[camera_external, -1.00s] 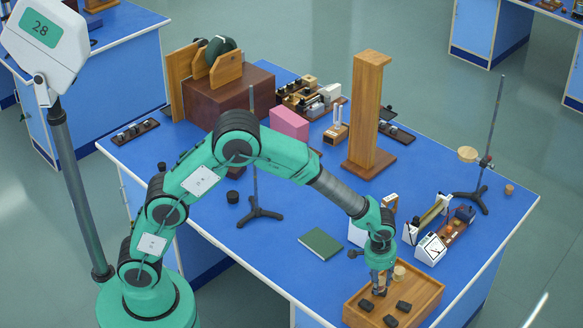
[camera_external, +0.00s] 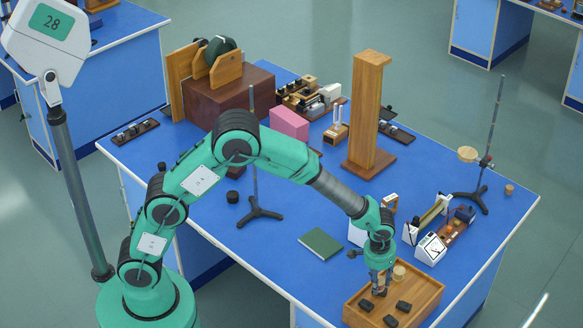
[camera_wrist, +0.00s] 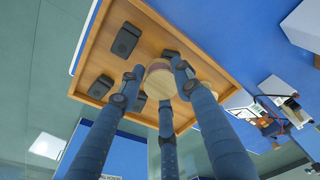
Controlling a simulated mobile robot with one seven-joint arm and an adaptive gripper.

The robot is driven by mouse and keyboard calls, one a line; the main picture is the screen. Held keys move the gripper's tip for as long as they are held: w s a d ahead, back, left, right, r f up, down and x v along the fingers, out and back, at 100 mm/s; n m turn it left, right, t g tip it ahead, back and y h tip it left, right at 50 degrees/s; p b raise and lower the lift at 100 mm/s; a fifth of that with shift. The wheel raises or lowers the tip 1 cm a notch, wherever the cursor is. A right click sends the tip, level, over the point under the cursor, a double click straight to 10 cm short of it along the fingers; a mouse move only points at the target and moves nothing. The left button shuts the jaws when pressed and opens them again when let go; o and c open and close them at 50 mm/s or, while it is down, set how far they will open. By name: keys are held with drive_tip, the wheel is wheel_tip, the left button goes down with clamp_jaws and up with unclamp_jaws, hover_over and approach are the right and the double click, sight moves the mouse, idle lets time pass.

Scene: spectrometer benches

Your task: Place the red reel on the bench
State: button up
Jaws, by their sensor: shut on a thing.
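The red reel (camera_wrist: 158,80) shows in the wrist view as a pale wooden disc with a dull red band, between my three fingertips. My gripper (camera_wrist: 155,88) is shut on it. In the external view my gripper (camera_external: 380,286) points down over the wooden tray (camera_external: 435,291) at the front of the blue bench (camera_external: 283,262). There the fingers mostly hide the reel, and I cannot tell whether it touches the tray floor. The tray also shows in the wrist view (camera_wrist: 103,52).
Several black blocks (camera_external: 404,306) lie in the tray, with a pale wooden cylinder (camera_external: 399,272) beside my fingers. A green book (camera_external: 321,243) and a stand with a tripod foot (camera_external: 259,213) are to the left. White-faced meters (camera_external: 431,249) stand to the right. Bare bench lies around the book.

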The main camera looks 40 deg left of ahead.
drive_tip(key=s+a+f+p, duration=0.1)
drive_tip(key=s+a, duration=0.4)
drive_tip(key=a, duration=0.7)
drive_tip(key=s+a+f, duration=0.4)
drive_tip(key=a, duration=0.9)
drive_tip(key=s+a+f+p, duration=0.1)
drive_tip(key=s+a+f, duration=0.2)
drive_tip(key=a, duration=1)
drive_tip(key=s, duration=0.2)
drive_tip(key=shift+s+n+p, duration=0.3)
drive_tip(key=shift+s, duration=0.05)
drive_tip(key=shift+s+a+f, duration=0.15)
drive_tip(key=shift+s+a, duration=0.25)
drive_tip(key=shift+w, duration=0.15)
drive_tip(key=w+d, duration=0.1)
drive_tip(key=w, duration=0.4)
drive_tip(key=w+d+f+b, duration=0.1)
drive_tip(key=w, duration=0.4)
drive_tip(key=w+d, duration=0.1)
drive_tip(key=w, duration=0.4)
drive_tip(key=shift+w+d+f+b, duration=0.25)
drive_tip(key=shift+d+b, duration=0.05)
drive_tip(key=shift+b, duration=0.1)
drive_tip(key=shift+f, duration=0.1)
